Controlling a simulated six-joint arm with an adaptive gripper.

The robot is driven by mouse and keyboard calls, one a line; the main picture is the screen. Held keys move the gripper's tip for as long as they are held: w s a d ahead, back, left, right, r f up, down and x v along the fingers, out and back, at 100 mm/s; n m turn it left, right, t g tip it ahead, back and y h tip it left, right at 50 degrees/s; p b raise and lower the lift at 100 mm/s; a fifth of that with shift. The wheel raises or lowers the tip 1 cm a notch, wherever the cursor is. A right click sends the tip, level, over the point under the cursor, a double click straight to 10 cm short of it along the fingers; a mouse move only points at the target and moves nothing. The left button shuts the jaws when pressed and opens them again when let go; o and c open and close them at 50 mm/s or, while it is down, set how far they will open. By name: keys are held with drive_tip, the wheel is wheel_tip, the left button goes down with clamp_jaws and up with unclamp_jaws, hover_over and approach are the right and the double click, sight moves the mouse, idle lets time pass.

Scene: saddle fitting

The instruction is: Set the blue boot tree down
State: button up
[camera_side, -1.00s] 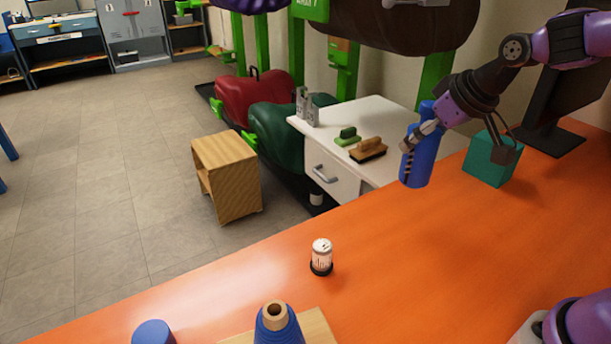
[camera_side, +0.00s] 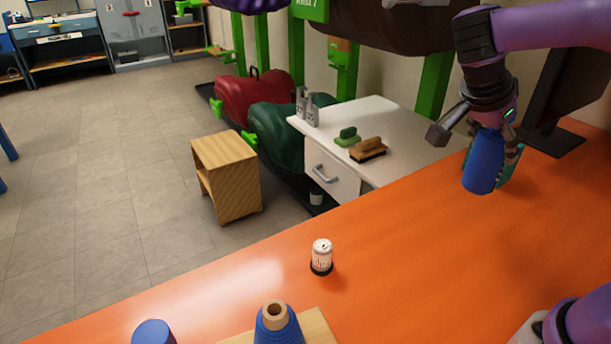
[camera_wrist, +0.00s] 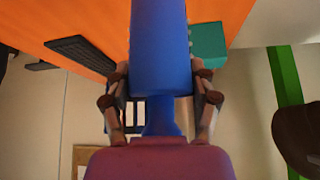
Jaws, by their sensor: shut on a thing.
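The blue boot tree (camera_side: 483,163) is a smooth blue cylinder in the side view, held upright or slightly tilted above the orange table at the right. My gripper (camera_side: 497,148) is shut on it from above. In the wrist view the blue boot tree (camera_wrist: 159,50) runs up the middle of the picture, and the fingers of my gripper (camera_wrist: 160,88) press on both its sides. Its narrower neck shows between the fingers and the wrist. Whether its lower end touches the table is hard to tell; it appears to be above it.
A teal box (camera_side: 507,172) stands behind the boot tree, partly hidden; it also shows in the wrist view (camera_wrist: 208,42). A blue cone (camera_side: 277,325) and blue cylinder (camera_side: 153,333) are at the front.

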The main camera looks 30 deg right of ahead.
drive_tip(key=shift+s+d+r+x, duration=0.2)
drive_tip(key=shift+d+r+x, duration=0.15)
drive_tip(key=shift+x, duration=2.1)
drive_tip(key=shift+s+d+r+x, duration=0.25)
drive_tip(key=shift+d+x, duration=0.25)
drive_tip(key=shift+x, duration=1.95)
drive_tip(key=shift+s+d+r+x, duration=0.15)
drive_tip(key=shift+d+r+x, duration=0.2)
drive_tip(key=shift+x, duration=2.1)
drive_tip(key=shift+f, duration=0.1)
drive_tip(key=o, duration=1.3)
